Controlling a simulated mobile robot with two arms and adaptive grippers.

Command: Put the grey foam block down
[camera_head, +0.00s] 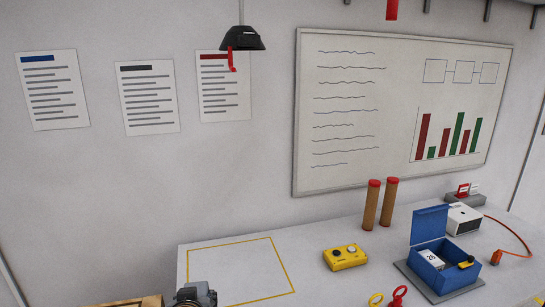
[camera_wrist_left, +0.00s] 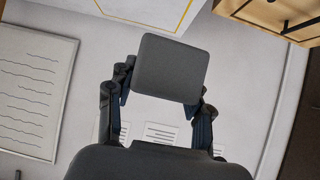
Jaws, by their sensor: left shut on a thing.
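The grey foam block (camera_wrist_left: 170,70) is a rounded dark grey square in the wrist view. My left gripper (camera_wrist_left: 158,101) is shut on it, with one finger at each side. In the head view, a dark grey part of my left arm or gripper (camera_head: 195,295) shows at the bottom edge, and I cannot make out the block there. The white table (camera_head: 215,262) has a yellow outlined rectangle (camera_head: 271,238) at its left; part of a yellow line (camera_wrist_left: 184,16) also shows in the wrist view. My right gripper is out of view.
A wooden crate (camera_head: 140,302) stands at the bottom left; it also appears at the wrist view's top right (camera_wrist_left: 262,12). Right of the outline are a yellow box (camera_head: 345,257), two brown tubes (camera_head: 371,208) and an open blue box (camera_head: 431,223). The outlined area looks clear where visible.

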